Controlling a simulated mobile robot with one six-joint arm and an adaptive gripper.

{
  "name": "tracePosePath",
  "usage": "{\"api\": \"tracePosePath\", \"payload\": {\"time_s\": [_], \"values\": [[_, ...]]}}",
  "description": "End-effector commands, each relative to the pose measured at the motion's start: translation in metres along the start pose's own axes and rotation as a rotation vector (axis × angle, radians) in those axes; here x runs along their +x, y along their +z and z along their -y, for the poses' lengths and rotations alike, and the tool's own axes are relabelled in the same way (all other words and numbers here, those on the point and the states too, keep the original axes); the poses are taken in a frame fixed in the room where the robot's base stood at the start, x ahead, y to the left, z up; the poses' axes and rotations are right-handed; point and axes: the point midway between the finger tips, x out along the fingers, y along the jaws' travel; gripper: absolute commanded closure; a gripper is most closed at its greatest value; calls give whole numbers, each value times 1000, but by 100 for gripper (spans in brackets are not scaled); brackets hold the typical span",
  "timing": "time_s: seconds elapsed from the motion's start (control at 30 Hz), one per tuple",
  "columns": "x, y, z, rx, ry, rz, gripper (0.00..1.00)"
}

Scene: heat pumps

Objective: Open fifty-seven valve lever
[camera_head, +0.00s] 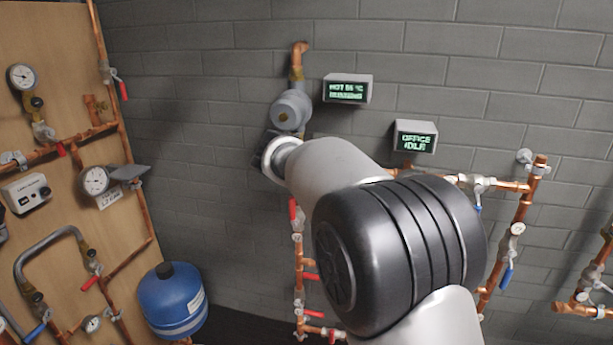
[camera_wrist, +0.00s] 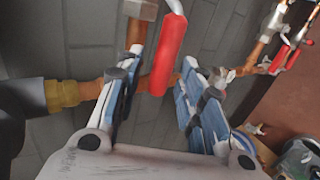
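In the wrist view a red valve lever (camera_wrist: 168,55) hangs between the two fingers of my gripper (camera_wrist: 163,68). The fingers are apart, with visible space between each finger and the lever, so the gripper is open. A copper pipe (camera_wrist: 90,89) with a brass fitting (camera_wrist: 62,95) runs behind the lever and fingers. In the head view my arm hides the gripper. A red lever (camera_head: 293,208) shows on the pipework left of my arm; I cannot tell whether it is the same one. No number fifty-seven is readable.
Two lit displays, the hot water one (camera_head: 347,90) and the office one (camera_head: 415,137), are on the grey wall. A blue tank (camera_head: 172,301) stands at lower left beside a wooden panel (camera_head: 50,75) with gauges. Copper pipes with blue-lever valves (camera_head: 507,274) are at right.

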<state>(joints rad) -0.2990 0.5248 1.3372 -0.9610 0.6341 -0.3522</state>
Motion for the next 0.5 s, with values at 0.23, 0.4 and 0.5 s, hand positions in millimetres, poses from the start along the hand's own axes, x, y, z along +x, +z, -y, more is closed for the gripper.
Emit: {"api": "tracePosePath", "payload": {"time_s": [0.23,0.4,0.5], "values": [[-41,-1,-1,0,3,-4,65],[-78,-1,-1,0,2,-3,65],[-96,-1,0,-1,1,-2,65]]}}
